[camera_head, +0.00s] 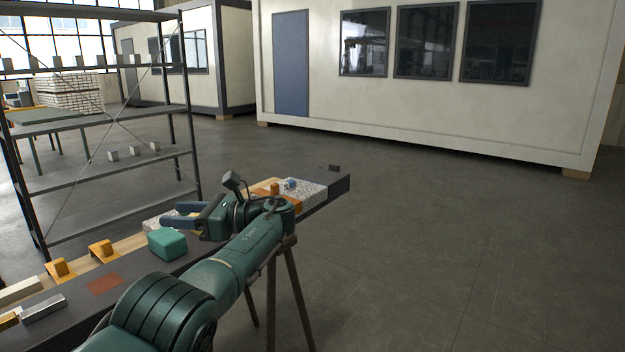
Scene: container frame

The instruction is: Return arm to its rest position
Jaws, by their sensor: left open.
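My left arm (235,262) comes in from the lower left and reaches out over the long dark workbench (130,268). Its wrist is bent so that my left gripper (166,215) points to the left above the bench. The gripper is open, with its two blue-grey fingers apart and nothing visibly held. A teal block (167,244) sits on the bench just below and in front of the fingers. My right gripper is out of view.
Orange brackets (104,250), a metal bar (43,308) and a reddish patch (104,284) are on the bench. A patterned white board (305,192) lies near its far end. A metal shelf (110,118) stands behind at left. Open floor (450,240) lies to the right.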

